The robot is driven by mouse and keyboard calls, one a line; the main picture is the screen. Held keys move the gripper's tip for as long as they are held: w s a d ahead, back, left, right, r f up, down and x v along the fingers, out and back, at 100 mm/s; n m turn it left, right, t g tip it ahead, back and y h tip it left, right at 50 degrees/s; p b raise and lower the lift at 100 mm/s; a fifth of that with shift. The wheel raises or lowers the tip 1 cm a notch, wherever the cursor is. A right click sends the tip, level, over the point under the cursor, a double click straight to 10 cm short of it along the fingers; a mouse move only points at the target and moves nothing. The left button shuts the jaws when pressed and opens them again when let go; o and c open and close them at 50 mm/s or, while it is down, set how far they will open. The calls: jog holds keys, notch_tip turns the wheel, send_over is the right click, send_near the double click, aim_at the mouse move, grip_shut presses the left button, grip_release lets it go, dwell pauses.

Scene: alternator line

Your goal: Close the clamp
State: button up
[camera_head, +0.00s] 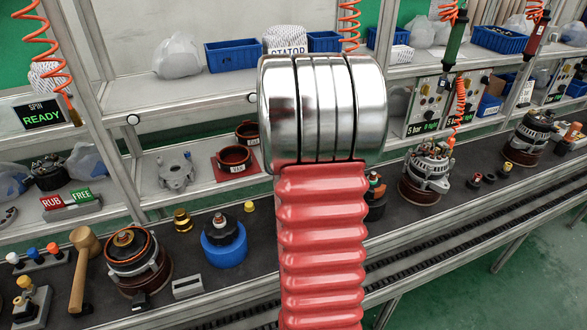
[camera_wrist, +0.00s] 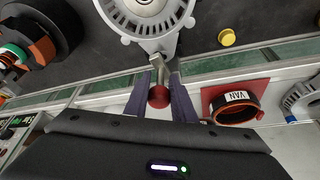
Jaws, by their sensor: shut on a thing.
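In the wrist view, my gripper (camera_wrist: 160,98) has its two dark fingers on either side of a red knob (camera_wrist: 158,97) and is shut on it. The knob sits on the end of a short metal lever (camera_wrist: 157,68), which appears to be the clamp's handle. The lever points toward a silver alternator housing (camera_wrist: 150,18) at the top of the picture. The rest of the clamp is not clear, so I cannot tell whether it is open or closed. In the head view my own arm covers the middle, and my gripper and the clamp are hidden.
A red plate with a brown ring marked VAN (camera_wrist: 236,100) lies right of my gripper. A yellow cap (camera_wrist: 227,37) lies above it. In the head view, a mallet (camera_head: 84,262), a wound unit (camera_head: 138,260) and a blue holder (camera_head: 224,246) stand left of my arm.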

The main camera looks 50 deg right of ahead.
jog(key=shift+w+a+m+g, duration=0.2)
jog(key=shift+m+g, duration=0.1)
jog(key=shift+m, duration=0.4)
jog(key=o, duration=1)
jog(key=shift+r, duration=0.1)
jog(key=v, duration=1.3)
jog(key=shift+a+r, duration=0.2)
jog(key=shift+a, duration=0.15)
